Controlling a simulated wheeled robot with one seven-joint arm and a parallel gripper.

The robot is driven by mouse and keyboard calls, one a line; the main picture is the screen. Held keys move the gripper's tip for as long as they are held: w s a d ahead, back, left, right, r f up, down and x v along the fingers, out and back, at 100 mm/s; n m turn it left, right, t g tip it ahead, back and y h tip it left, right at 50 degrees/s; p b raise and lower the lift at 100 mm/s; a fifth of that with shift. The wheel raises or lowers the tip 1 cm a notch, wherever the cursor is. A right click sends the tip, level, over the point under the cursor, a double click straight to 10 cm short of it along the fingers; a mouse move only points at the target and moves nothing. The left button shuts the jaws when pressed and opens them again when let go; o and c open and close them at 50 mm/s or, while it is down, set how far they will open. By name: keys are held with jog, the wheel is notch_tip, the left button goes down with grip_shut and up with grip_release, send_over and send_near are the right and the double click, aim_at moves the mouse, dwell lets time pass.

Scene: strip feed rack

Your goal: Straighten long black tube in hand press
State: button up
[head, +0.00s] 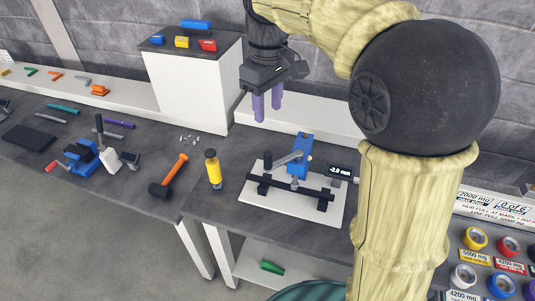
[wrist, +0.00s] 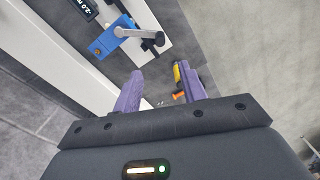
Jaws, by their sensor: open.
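The hand press (head: 303,150) has a blue head and a grey lever (head: 283,160) with a black knob at its left end. It stands on a white base plate (head: 318,213). The long black tube (head: 312,192) lies across two black supports under the press head. A small display (head: 341,171) beside it reads about -2.0. My gripper (head: 268,103) hangs above and behind the press, its purple fingers apart and empty. In the wrist view my gripper (wrist: 160,71) is open, and the blue press (wrist: 108,41) is at upper left; the tube is mostly hidden there.
A blue vise (head: 82,154) is farther left. A white block (head: 190,85) with coloured pieces stands behind. Tape rolls (head: 475,240) sit at right.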

aim_at(268, 153)
notch_tip(268, 153, down, 16)
jog(key=shift+r+p, duration=0.25)
jog(key=shift+p, duration=0.75)
grip_shut()
